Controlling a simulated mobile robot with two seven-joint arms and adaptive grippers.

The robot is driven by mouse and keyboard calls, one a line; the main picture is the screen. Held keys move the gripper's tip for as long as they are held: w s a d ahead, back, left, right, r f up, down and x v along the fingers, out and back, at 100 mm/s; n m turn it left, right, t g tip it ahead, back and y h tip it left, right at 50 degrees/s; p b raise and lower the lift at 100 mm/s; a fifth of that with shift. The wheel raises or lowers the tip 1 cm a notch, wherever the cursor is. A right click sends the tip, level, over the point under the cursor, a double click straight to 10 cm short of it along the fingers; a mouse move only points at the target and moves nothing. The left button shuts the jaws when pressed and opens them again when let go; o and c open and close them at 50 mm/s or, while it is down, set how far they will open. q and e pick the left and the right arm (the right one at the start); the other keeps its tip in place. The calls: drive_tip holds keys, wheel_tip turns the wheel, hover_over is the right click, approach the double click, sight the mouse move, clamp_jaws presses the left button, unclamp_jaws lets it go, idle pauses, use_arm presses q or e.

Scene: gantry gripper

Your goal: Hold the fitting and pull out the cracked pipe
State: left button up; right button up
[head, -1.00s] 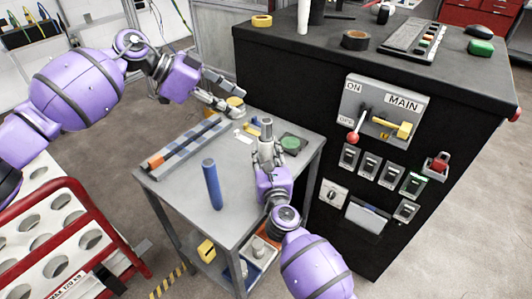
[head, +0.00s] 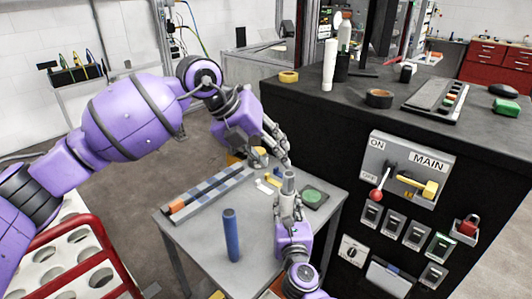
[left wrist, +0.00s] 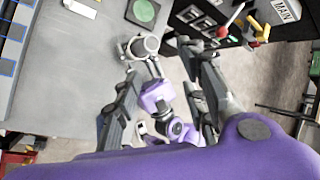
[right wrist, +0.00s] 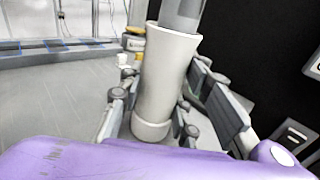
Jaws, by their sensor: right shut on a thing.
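The pale fitting (right wrist: 165,85) stands upright between the fingers of my right gripper (head: 288,207), which is shut on it. The grey pipe (right wrist: 182,12) sticks up from the fitting's top; its short upper end shows in the head view (head: 289,178). No crack can be made out. My left gripper (head: 280,157) is open and empty, just above and behind the pipe. A blue cylinder (head: 231,235) stands upright on the grey table (head: 200,240).
A long grey-blue rack (head: 208,190) with an orange end lies along the table's left side. A round green pad (head: 313,196) is right of the fitting. A black cabinet (head: 330,135) with a switch panel (head: 410,165) stands close on the right. Bare tabletop surrounds the blue cylinder.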

sight(284, 175)
use_arm(q)
drive_tip(key=w+d+f+m, duration=0.1)
drive_tip(key=f+m, duration=0.2)
drive_tip(key=w+d+f+m+t+y, duration=0.1)
drive_tip(key=w+f+m, duration=0.1)
drive_tip(key=f+m, duration=0.1)
drive_tip(key=w+d+f+m, duration=0.1)
drive_tip(key=f+m, duration=0.2)
drive_tip(key=f, duration=0.1)
drive_tip(key=shift+w+d+m, duration=0.3)
drive_tip(key=shift+d, duration=0.05)
idle(0.3)
clamp_jaws()
drive_tip(key=shift+r, duration=0.1)
drive_tip(key=shift+r, duration=1.55)
drive_tip(key=shift+w+r, duration=0.1)
